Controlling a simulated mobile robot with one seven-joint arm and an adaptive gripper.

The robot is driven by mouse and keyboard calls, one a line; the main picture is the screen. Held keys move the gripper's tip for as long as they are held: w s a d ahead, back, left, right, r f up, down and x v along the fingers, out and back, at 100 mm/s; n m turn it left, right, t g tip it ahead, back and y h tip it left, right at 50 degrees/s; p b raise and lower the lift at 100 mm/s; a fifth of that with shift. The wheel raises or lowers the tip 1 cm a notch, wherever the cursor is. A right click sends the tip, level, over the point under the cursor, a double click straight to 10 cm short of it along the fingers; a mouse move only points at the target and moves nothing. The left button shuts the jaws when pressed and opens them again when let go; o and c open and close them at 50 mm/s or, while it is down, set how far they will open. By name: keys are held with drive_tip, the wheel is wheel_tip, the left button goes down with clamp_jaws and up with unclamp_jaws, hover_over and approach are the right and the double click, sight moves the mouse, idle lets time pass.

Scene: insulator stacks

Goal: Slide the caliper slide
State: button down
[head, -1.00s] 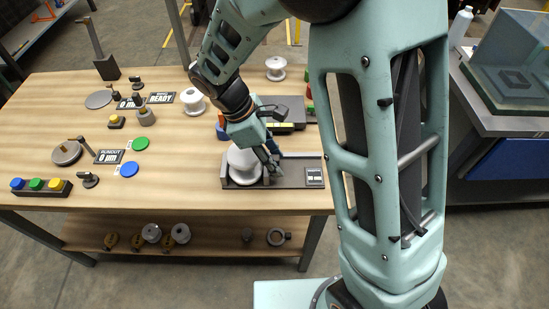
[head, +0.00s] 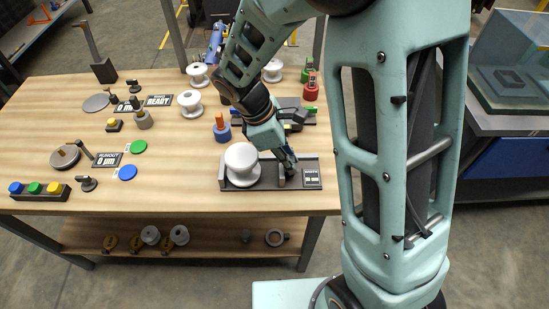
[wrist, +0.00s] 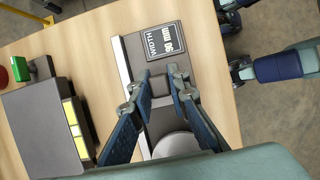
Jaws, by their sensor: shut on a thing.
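The caliper is a dark grey base (head: 232,187) with a raised jaw at its left end, lying along the table's front edge. A white insulator (head: 242,160) stands upright on it. The caliper slide (head: 281,177) is a grey block right of the insulator. In the wrist view the slide (wrist: 159,98) sits between my fingers, with part of the insulator (wrist: 176,144) beyond it. My gripper (head: 287,170) reaches down to the slide; in the wrist view my gripper (wrist: 160,80) is shut on it. The width display (wrist: 168,58) on the base appears to read 90 mm.
A dark block with yellow panels (wrist: 75,130) lies behind the caliper. A blue cylinder with an orange top (head: 221,128) stands behind the insulator. White spools (head: 190,103) stand farther back. The table's left middle has free room around the green disc (head: 139,146).

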drive_tip(key=shift+d, duration=1)
drive_tip(key=c, duration=1.9)
unclamp_jaws()
drive_tip(key=shift+d, duration=0.1)
drive_tip(key=shift+o, duration=0.3)
drive_tip(key=shift+r, duration=0.1)
drive_tip(key=shift+a+r, duration=0.3)
drive_tip(key=shift+r, duration=0.05)
drive_tip(key=v, duration=1.1)
